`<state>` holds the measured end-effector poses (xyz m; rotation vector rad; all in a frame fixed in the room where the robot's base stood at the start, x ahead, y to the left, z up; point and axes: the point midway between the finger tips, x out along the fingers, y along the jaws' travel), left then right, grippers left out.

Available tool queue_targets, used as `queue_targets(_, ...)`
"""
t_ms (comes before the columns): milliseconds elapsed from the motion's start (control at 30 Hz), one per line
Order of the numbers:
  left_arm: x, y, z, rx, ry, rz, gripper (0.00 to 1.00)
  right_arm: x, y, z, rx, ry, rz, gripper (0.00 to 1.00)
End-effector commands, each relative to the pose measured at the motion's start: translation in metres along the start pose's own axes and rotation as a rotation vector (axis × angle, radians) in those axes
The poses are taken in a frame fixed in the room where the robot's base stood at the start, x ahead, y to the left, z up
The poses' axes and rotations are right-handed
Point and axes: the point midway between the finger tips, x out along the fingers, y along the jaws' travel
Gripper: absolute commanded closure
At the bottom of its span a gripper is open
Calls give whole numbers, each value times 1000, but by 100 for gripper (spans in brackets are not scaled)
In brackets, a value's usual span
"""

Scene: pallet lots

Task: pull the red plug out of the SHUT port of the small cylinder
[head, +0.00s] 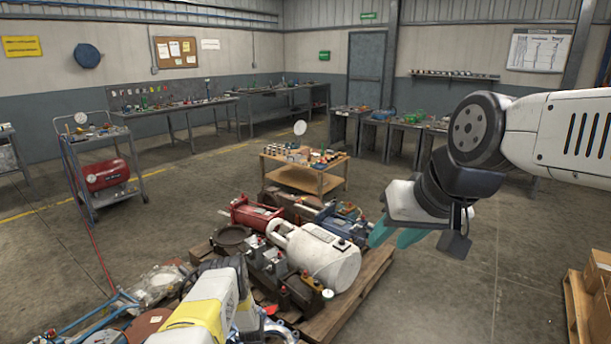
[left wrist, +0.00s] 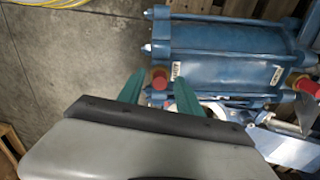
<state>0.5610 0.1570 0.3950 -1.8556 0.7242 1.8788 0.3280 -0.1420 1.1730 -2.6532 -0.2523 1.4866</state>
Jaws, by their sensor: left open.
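In the left wrist view a blue cylinder (left wrist: 220,50) with tie rods lies across the top. A red plug (left wrist: 160,78) stands at its left end, beside a small white label (left wrist: 175,70) too small to read surely. My left gripper (left wrist: 158,82) is open, one teal finger on each side of this plug; whether they touch it I cannot tell. Another red plug (left wrist: 304,86) is at the cylinder's right end, near a second label (left wrist: 277,75). In the head view my left gripper is hidden behind its arm. My right gripper (head: 392,243) is open and empty, beside the pallet load.
A wooden pallet (head: 355,300) carries a large white cylinder (head: 335,262), a red cylinder (head: 250,212) and other parts packed closely. Cardboard boxes (head: 592,300) stand at the right. A trolley with a red tank (head: 105,174) stands at the left.

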Motion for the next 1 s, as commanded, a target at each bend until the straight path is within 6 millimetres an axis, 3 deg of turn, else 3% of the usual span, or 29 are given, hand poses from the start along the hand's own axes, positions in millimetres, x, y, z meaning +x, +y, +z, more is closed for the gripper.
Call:
queue_targets(667, 0, 0, 0, 0, 0, 0, 58, 0, 0, 0, 0, 0, 0, 64)
queue_targets(867, 0, 0, 0, 0, 0, 0, 97, 0, 0, 0, 0, 0, 0, 64)
queue_targets(1000, 0, 0, 0, 0, 0, 0, 100, 0, 0, 0, 0, 0, 0, 64)
